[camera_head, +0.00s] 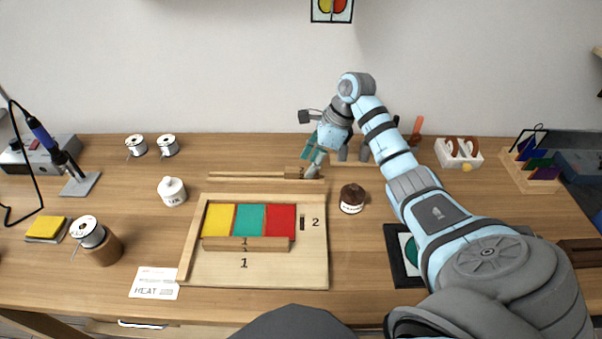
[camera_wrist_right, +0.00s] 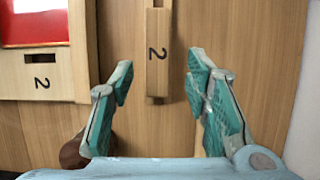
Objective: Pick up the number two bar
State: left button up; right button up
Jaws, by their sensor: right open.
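The number two bar (camera_head: 245,175) is a long, thin wooden bar lying on the table behind the wooden board, with a wider block marked 2 at its right end. In the right wrist view, the marked block of the number two bar (camera_wrist_right: 158,75) sits between the fingers, with a gap on each side. My right gripper (camera_head: 313,163) is open above that end of the bar, and its teal fingers (camera_wrist_right: 158,88) touch nothing that I can see. My left gripper is not in view.
The wooden board (camera_head: 260,273) holds yellow, teal and red panes and a bar marked 1 (camera_head: 220,243). A white bottle (camera_head: 173,191) stands left. Spools (camera_head: 136,146) are behind it.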

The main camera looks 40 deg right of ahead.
jog(key=shift+x, duration=1)
jog(key=shift+s, duration=0.15)
grip_shut()
